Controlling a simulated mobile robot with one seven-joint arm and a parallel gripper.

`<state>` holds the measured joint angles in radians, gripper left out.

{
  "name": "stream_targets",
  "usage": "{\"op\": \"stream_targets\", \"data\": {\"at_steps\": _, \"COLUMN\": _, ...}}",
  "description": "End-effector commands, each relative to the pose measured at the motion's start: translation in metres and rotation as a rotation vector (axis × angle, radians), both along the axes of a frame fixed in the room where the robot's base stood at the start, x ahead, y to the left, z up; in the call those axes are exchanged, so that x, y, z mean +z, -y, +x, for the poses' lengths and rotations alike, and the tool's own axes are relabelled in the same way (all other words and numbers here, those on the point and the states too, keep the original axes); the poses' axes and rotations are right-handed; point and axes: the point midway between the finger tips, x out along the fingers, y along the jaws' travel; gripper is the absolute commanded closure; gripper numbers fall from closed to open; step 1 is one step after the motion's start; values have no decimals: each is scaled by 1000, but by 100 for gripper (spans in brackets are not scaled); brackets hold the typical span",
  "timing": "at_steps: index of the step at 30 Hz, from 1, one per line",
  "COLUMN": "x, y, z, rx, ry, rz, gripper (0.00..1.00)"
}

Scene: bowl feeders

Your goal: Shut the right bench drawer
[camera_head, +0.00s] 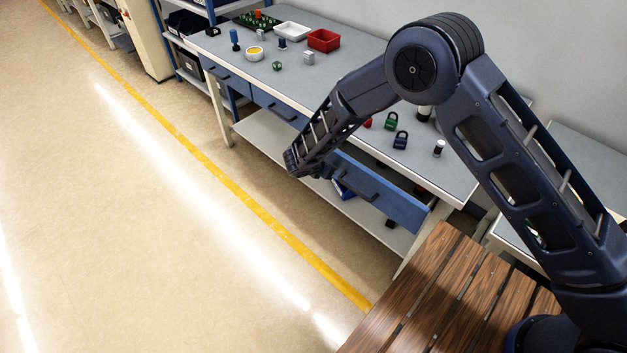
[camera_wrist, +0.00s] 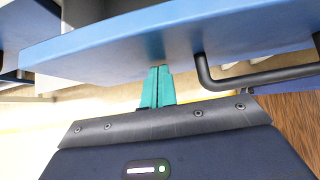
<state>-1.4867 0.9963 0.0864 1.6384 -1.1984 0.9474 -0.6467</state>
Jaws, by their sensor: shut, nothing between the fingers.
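The right bench drawer (camera_head: 397,204) has a blue front with a dark bar handle. It stands out from under the grey-topped bench (camera_head: 455,178), partly open. In the wrist view the blue drawer front (camera_wrist: 150,45) crosses the top, with its black handle (camera_wrist: 255,78) to the right of my fingers. My gripper (camera_wrist: 157,70) has teal fingers, shut together and empty. Their tips are at the lower edge of the drawer front, left of the handle; I cannot tell whether they touch it. In the head view my wrist is at the drawer's left end and hides part of it.
Another blue drawer (camera_head: 280,106) is further left under the bench. Padlocks (camera_head: 401,140), a red bin (camera_head: 323,40) and a white tray (camera_head: 292,31) stand on the bench top. A lower shelf (camera_head: 268,135) runs beneath. The floor left of the yellow line (camera_head: 240,196) is clear.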

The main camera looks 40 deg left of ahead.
Motion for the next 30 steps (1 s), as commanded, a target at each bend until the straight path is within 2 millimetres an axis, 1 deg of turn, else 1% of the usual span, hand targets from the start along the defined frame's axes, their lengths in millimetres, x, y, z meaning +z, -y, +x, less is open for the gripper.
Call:
{"op": "stream_targets", "data": {"at_steps": 1, "x": 0, "y": 0, "z": 15, "rx": -4, "ry": 0, "rz": 1, "gripper": 100}}
{"op": "stream_targets", "data": {"at_steps": 6, "x": 0, "y": 1, "z": 53, "rx": -3, "ry": 0, "rz": 0, "gripper": 100}}
{"op": "stream_targets", "data": {"at_steps": 12, "x": 0, "y": 1, "z": 84, "rx": -2, "ry": 0, "rz": -1, "gripper": 100}}
{"op": "stream_targets", "data": {"at_steps": 18, "x": 0, "y": 0, "z": 100, "rx": -1, "ry": 0, "rz": 1, "gripper": 100}}
{"op": "stream_targets", "data": {"at_steps": 30, "x": 1, "y": 1, "z": 110, "rx": -5, "ry": 5, "rz": 1, "gripper": 100}}
